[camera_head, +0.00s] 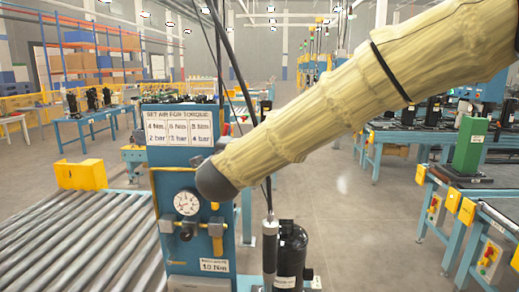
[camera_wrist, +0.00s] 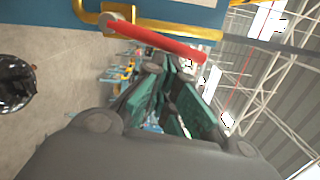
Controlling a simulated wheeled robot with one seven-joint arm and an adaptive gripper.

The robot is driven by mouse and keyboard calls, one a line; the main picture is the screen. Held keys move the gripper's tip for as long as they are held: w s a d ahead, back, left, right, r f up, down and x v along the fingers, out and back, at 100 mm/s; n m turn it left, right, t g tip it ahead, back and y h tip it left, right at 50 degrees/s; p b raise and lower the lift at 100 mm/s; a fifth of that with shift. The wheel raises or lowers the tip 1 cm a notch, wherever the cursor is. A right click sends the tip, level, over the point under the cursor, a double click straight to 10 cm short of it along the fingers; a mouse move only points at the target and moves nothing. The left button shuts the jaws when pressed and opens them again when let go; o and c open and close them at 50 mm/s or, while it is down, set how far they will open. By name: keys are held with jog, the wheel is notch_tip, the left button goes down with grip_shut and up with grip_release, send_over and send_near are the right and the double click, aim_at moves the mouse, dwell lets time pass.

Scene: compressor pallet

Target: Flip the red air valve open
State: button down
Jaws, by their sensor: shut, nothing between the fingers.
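The red air valve's lever (camera_wrist: 160,40) shows in the wrist view as a long bar. It slants from its pivot on a brass fitting (camera_wrist: 118,14) down to the right, in front of a blue panel. My gripper (camera_wrist: 168,68) is shut and empty just below the lever, its fingertips close to the bar's free half. I cannot tell if they touch it.
The panel carries a pressure gauge (camera_head: 187,202) and a black regulator knob (camera_head: 187,230). A roller conveyor (camera_head: 75,240) lies at left. A black cylinder (camera_head: 291,255) stands right of the panel. Open floor (camera_head: 350,210) lies beyond, with benches at right.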

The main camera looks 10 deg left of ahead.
jog(key=shift+a+r+n, duration=0.35)
jog(key=shift+a+n, duration=0.05)
jog(key=shift+a, duration=0.2)
dwell(0.3)
jog(key=shift+b, duration=0.3)
jog(key=s+d+b, duration=0.4)
jog(key=s+d, duration=0.2)
jog(key=s, duration=0.4)
jog(key=shift+b, duration=0.35)
